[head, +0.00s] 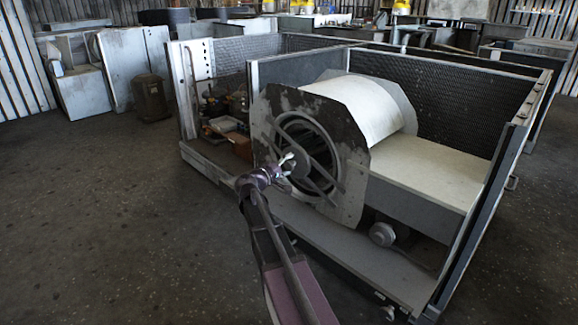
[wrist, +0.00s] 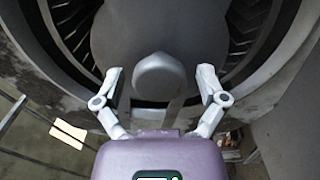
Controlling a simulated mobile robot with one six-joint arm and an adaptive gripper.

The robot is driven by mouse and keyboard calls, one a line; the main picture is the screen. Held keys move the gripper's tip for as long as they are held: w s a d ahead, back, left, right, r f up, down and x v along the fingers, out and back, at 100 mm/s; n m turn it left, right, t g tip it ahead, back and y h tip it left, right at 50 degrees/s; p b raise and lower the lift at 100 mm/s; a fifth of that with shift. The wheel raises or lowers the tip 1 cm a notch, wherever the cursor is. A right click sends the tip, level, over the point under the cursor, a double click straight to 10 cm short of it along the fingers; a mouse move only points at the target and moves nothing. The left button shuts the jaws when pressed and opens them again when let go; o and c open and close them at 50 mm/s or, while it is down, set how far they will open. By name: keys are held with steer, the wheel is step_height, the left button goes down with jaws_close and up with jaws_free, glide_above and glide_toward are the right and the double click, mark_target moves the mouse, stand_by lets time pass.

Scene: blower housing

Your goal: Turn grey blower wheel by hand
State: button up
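The grey blower wheel sits inside the round inlet of the blower housing (head: 345,150). Its fins (wrist: 245,28) show as dark slats left and right in the wrist view. A grey hub plate (wrist: 160,32) covers the wheel's middle, with a rounded shaft end (wrist: 158,78) sticking out toward me. My gripper (head: 287,160) is in front of the inlet in the head view. In the wrist view my gripper (wrist: 161,77) has its two fingers spread wide, one on each side of the shaft end, with gaps between. I cannot tell how deep the fingertips reach.
Diagonal bars (head: 318,180) cross the inlet. The housing stands in an open metal frame with mesh panels (head: 455,100). A pale deck (head: 425,180) lies right of it, and boxes and small parts (head: 228,130) lie left. The floor (head: 110,230) at left is clear.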

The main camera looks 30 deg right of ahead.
steer(key=shift+s, duration=0.1)
steer(key=shift+a, duration=0.15)
steer(key=v, duration=1.1)
steer(key=shift+a, duration=0.3)
steer(key=shift+s, duration=0.1)
stand_by(0.3)
